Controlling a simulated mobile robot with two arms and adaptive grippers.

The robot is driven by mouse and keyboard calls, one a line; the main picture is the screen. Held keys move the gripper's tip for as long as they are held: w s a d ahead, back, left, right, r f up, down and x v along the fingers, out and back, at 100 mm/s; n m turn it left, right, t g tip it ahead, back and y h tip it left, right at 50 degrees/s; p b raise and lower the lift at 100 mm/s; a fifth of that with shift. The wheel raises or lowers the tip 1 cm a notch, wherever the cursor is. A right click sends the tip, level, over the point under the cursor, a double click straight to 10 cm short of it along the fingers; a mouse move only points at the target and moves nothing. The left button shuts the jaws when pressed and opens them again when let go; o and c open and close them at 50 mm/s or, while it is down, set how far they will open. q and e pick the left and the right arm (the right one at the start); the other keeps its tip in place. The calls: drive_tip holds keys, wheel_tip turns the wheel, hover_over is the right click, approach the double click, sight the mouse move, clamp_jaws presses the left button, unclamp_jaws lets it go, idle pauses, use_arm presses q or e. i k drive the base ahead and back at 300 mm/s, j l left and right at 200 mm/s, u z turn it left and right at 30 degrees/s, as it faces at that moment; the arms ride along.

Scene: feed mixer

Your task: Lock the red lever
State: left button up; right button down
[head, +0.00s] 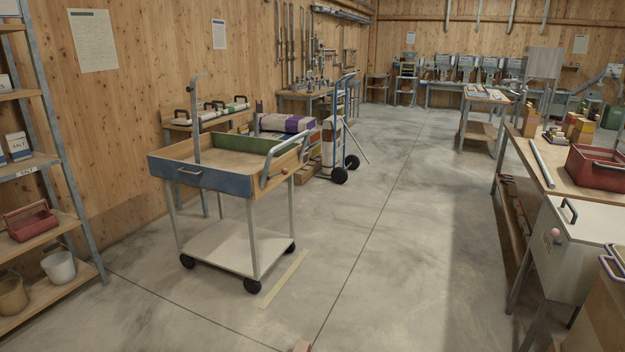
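I cannot make out a red lever anywhere in the head view. The feed mixer cannot be clearly picked out either. Several grey machines (490,66) stand in a row at the far back wall, too small to show any lever on them. A white box-like unit (577,245) at the right has a black handle on top and a pinkish round knob (555,234) on its side.
A wheeled cart (226,238) with a blue-fronted tray stands left of centre. A hand truck (343,130) is behind it. A shelf (40,162) lines the left edge. A workbench (553,172) with a red toolbox (600,167) is at right. The floor (410,200) between is clear.

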sight(284, 171)
drive_tip(key=i+u, duration=0.15)
drive_tip(key=i, duration=0.3)
drive_tip(key=i+l+u, duration=0.15)
drive_tip(key=i, duration=0.3)
drive_tip(key=i+l+u, duration=0.2)
drive_tip(key=i, duration=0.25)
drive_tip(key=i+l+u, duration=0.2)
drive_tip(key=i+u, duration=0.2)
drive_tip(key=i+l+u, duration=0.75)
drive_tip(key=i, duration=0.1)
